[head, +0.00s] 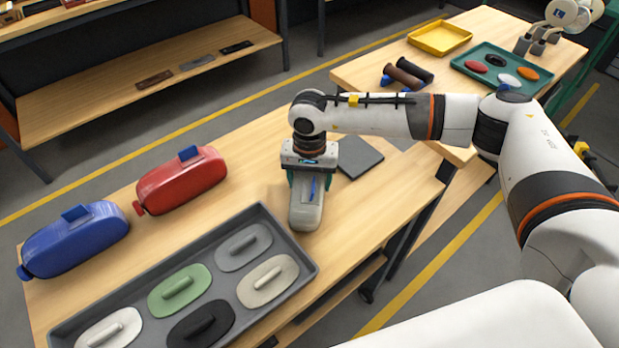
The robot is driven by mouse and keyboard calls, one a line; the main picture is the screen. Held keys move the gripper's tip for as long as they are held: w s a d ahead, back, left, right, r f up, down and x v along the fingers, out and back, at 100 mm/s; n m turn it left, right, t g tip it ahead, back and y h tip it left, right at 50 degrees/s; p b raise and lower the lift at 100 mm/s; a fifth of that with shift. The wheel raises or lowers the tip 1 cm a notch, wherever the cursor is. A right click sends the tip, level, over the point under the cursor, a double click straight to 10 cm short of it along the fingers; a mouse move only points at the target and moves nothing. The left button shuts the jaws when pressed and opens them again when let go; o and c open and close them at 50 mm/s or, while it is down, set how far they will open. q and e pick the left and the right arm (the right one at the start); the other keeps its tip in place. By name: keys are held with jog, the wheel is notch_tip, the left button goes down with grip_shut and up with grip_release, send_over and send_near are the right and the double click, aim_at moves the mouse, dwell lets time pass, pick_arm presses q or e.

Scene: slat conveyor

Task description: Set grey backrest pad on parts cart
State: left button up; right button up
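The grey backrest pad (306,212) is a pale grey, elongated body with a blue tab on top, on or just above a wooden top (400,195). My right gripper (309,184) is directly over it, with dark green fingers on either side of the pad. I cannot tell whether they press on it, nor whether the pad is lifted. The gripper hides the pad's far end. A caster shows under this wooden top, which may be the parts cart; I cannot tell for sure. My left gripper is not in view.
Red (182,180) and blue (75,239) pads lie to the left. A grey tray (311,268) with several handled inserts is in front. A dark flat plate (360,157) lies just behind right. Another table holds a yellow tray (440,38) and a green tray (463,89).

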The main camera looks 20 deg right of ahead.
jog(key=shift+o, duration=0.8)
jog(key=shift+r+p, duration=0.3)
notch_tip(320, 180, up, 10)
jog(key=shift+r+b, duration=0.2)
jog(key=shift+b, duration=0.95)
jog(key=shift+r, duration=0.65)
